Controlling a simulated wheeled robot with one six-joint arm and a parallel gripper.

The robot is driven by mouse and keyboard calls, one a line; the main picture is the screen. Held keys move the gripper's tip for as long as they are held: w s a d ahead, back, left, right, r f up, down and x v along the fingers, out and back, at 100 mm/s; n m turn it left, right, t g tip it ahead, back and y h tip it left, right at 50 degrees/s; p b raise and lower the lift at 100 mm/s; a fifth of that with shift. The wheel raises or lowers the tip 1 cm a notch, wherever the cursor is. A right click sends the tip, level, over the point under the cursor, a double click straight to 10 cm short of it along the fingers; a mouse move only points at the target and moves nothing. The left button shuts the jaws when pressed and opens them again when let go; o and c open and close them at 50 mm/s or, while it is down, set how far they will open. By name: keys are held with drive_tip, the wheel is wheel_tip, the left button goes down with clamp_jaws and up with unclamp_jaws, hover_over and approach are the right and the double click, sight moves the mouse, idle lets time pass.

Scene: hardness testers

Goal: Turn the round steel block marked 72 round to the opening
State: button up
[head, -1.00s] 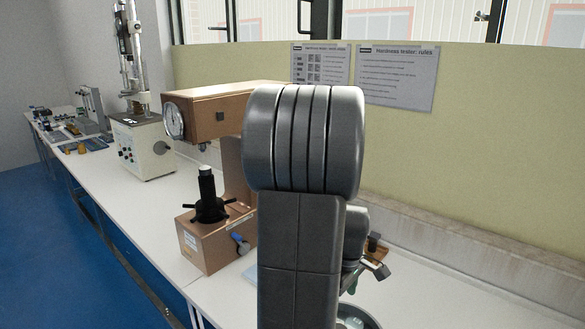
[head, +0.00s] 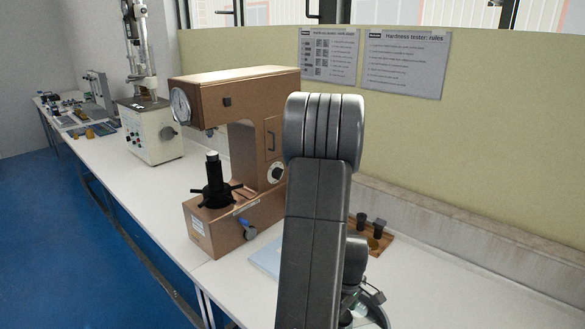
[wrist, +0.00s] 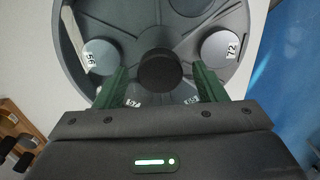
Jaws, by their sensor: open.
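The round steel block marked 72 (wrist: 221,47) lies at the right in a round grey dish (wrist: 75,45) in the wrist view. A block marked 56 (wrist: 100,57) lies at the left. A dark round knob (wrist: 160,70) stands at the dish's middle. My gripper (wrist: 161,76) is open, its green fingers on either side of the knob; contact cannot be told. In the head view my arm hides most of the dish (head: 378,310). I cannot pick out the opening.
A brown hardness tester (head: 225,228) stands left of my arm, with a light blue mat (head: 264,258) beside it. A wooden rack (head: 383,243) with dark pieces stands behind the dish. A white tester (head: 150,130) is farther left. The bench is clear at right.

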drive_tip(key=shift+r, duration=0.1)
idle(0.3)
wheel_tip(320, 180, up, 14)
wheel_tip(320, 180, down, 14)
drive_tip(key=shift+f, duration=0.2)
drive_tip(key=shift+r+m+p, duration=0.3)
drive_tip(key=shift+r+p, duration=0.05)
drive_tip(key=shift+p, duration=0.25)
wheel_tip(320, 180, up, 13)
drive_tip(key=n+b, duration=0.6)
drive_tip(key=n, duration=0.6)
drive_tip(key=shift+r+b, duration=0.15)
drive_tip(key=shift+b, duration=0.15)
drive_tip(key=shift+w, duration=0.1)
drive_tip(key=shift+a, duration=0.1)
idle(0.4)
